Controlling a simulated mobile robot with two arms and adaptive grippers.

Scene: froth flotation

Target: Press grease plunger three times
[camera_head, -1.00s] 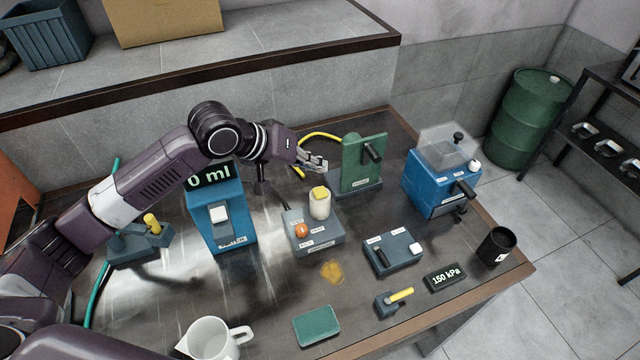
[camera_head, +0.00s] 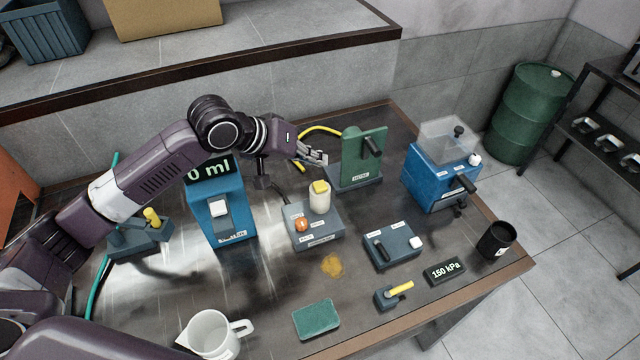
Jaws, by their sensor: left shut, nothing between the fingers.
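A grey box (camera_head: 317,236) on the table carries an orange button (camera_head: 301,225) and a cream cylinder (camera_head: 319,203) with a yellow cap (camera_head: 320,187). This looks like the grease plunger, but its labels are too small to read. My left gripper (camera_head: 324,160) is shut and empty. In the picture it is above the yellow cap and apart from it, just left of the green upright stand (camera_head: 361,155) with a black handle. My right gripper is not in view.
A blue dispenser (camera_head: 221,215) reading "0 ml" stands left of the box. A blue machine (camera_head: 432,185) with a clear cover stands right. A grey switch box (camera_head: 392,247), a 150 kPa display (camera_head: 445,273), a black cup (camera_head: 496,240), a green pad (camera_head: 316,319) and a white jug (camera_head: 212,336) lie nearer.

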